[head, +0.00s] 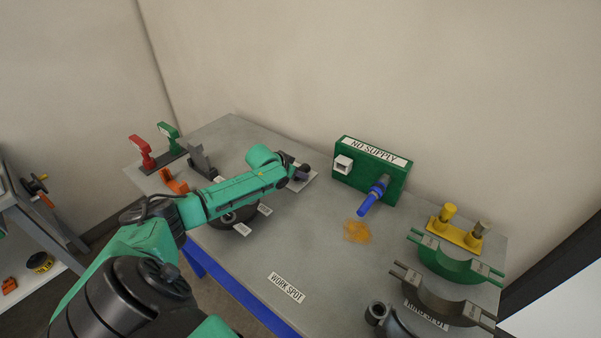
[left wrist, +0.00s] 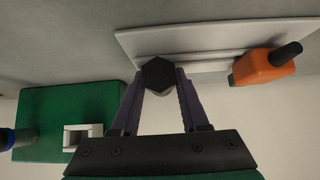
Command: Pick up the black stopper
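The black stopper (left wrist: 158,72) shows as a dark hexagonal head in the left wrist view, with a paler part just below it. My left gripper (left wrist: 160,84) has its two dark purple fingers on either side of the stopper, and they appear to touch it. In the head view the left gripper (head: 302,172) is at the far side of the table, over a light plate (head: 309,181); the stopper is hard to make out there. In the left wrist view the plate (left wrist: 210,36) lies just beyond the fingertips. My right gripper is not in view.
A green NO SUPPLY box (head: 398,186) with a white square socket and a blue handle (head: 372,196) stands right of the gripper. An orange tool (left wrist: 268,66) is near the plate. Green and grey clamp halves are at right. The table around the WORK SPOT label (head: 287,288) is clear.

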